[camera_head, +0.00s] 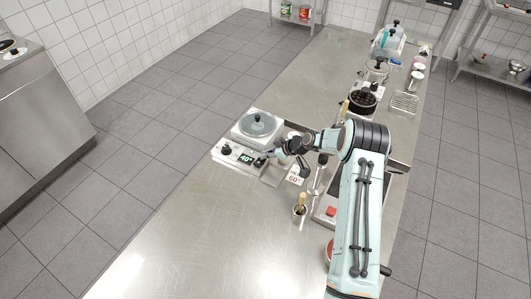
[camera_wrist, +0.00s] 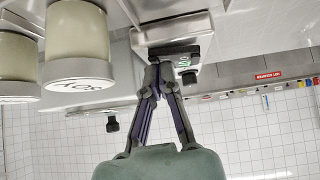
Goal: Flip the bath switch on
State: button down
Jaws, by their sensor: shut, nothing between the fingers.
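The bath is a white, square-cornered appliance (camera_head: 236,137) on the steel counter in the head view, with a round grey lid (camera_head: 257,125) with a black knob on top. Its front panel carries a black dial (camera_head: 225,149) at the left and a lit green display (camera_head: 246,158) reading about 40. A small dark part (camera_head: 260,162), perhaps the switch, shows at the panel's right end. My gripper (camera_head: 268,155) is at that end, its tips at or close to the panel; contact is unclear. In the wrist view my gripper (camera_wrist: 157,66) is shut and empty, with its tips against or before a pale housing.
Two pale jars (camera_wrist: 77,40) are left in the wrist view. A black-topped burner (camera_head: 362,102) and wire rack (camera_head: 405,102) lie farther back. The front counter is clear.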

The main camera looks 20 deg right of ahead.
jog(key=shift+s+a, duration=0.1)
jog(key=shift+s+a+r, duration=0.25)
jog(key=shift+s+a, duration=0.2)
jog(key=shift+d+r, duration=0.1)
jog(key=v, duration=1.2)
dwell(0.3)
